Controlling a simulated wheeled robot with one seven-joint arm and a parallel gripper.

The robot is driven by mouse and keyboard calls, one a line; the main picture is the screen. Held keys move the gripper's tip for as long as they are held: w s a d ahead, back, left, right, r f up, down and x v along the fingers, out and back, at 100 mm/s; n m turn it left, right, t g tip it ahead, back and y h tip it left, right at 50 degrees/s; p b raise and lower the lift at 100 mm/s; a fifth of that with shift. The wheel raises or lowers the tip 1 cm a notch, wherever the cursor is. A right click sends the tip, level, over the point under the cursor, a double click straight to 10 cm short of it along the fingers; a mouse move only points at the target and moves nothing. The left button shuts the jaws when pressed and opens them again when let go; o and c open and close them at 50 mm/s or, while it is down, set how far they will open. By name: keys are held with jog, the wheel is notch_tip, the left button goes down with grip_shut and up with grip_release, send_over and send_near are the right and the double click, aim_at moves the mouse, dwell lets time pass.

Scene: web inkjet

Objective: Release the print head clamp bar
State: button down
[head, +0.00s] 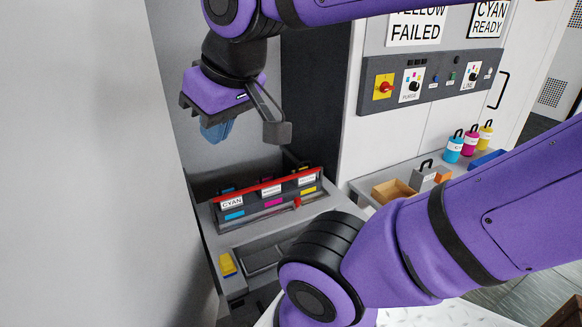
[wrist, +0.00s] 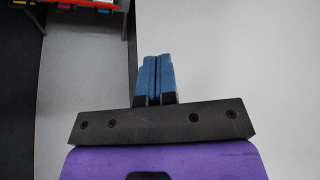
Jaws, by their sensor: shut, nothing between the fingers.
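The print head unit (head: 268,208) sits on the grey machine bed below my gripper in the head view. A red bar (head: 262,187), which looks like the clamp bar, runs along its top, with a red knob (head: 297,202) near its right end. Part of the red bar also shows at the top left of the wrist view (wrist: 85,3). My gripper (head: 217,133) is high above and behind the unit, apart from it. Its blue fingers (wrist: 154,78) are together and empty.
A grey wall stands close on the left. A control panel (head: 430,80) with a red knob is at the upper right. Ink bottles (head: 453,147) and a wooden tray (head: 391,192) stand on a right-hand shelf. A yellow block (head: 228,264) lies at the bed's front left.

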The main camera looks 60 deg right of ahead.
jog(key=w+d+r+m+g, duration=0.25)
jog(key=w+d, duration=0.55)
jog(key=w, duration=0.6)
jog(key=w+d+f+g, duration=0.1)
jog(key=w+d+f, duration=0.2)
jog(key=w+d, duration=0.4)
jog(key=w+d+f+g, duration=0.2)
jog(key=w+d+f, duration=0.15)
jog(key=d, duration=0.45)
jog(key=w+d+f+m+g+y, duration=0.1)
jog(key=d+f+m+g+y, duration=0.1)
jog(key=d+f, duration=2.4)
jog(key=shift+d+m+g, duration=0.65)
jog(key=shift+d+g, duration=0.1)
jog(key=shift+d, duration=0.25)
jog(key=shift+w+f, duration=0.1)
